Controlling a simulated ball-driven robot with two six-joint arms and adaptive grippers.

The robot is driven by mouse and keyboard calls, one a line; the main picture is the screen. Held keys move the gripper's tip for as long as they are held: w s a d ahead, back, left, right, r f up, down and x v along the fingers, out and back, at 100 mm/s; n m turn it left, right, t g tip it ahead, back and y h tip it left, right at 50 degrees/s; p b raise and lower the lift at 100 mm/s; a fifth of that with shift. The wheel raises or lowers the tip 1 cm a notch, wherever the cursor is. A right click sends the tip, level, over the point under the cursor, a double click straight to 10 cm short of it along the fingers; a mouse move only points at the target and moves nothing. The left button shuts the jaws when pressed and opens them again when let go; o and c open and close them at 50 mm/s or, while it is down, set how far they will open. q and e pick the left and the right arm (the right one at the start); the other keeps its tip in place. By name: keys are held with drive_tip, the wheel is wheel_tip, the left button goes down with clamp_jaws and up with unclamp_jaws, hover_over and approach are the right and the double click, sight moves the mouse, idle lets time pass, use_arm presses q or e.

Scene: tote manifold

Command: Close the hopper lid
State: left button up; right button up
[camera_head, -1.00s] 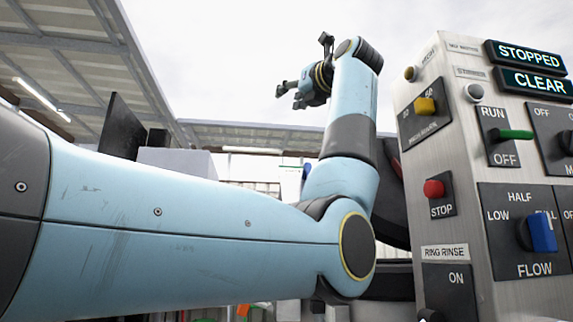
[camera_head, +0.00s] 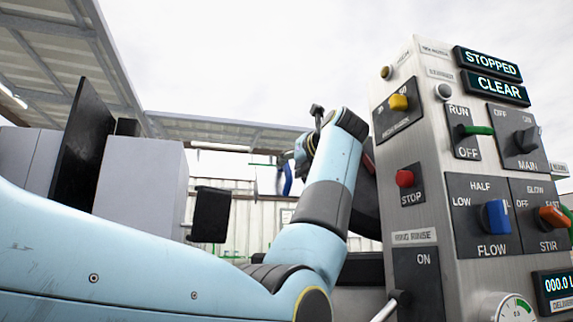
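A flat black panel (camera_head: 83,138), which may be the hopper lid, stands steeply raised at the left beside a grey box (camera_head: 140,183). My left arm crosses the front of the view and rises in the middle. My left gripper (camera_head: 288,156) is at its far end, left of the upper forearm and well to the right of the black panel. The forearm and wrist partly hide it, and its fingers are too small and dark to read. My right gripper is out of view.
A metal control panel (camera_head: 425,130) fills the right side, with switches, a red STOP button (camera_head: 404,178) and displays reading STOPPED and CLEAR. A small black box (camera_head: 210,214) stands beyond the grey box. A blue object (camera_head: 287,180) hangs near my gripper.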

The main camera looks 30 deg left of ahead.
sight(287, 168)
use_arm(q)
drive_tip(key=shift+p+x, duration=0.3)
drive_tip(key=shift+x, duration=1.2)
clamp_jaws()
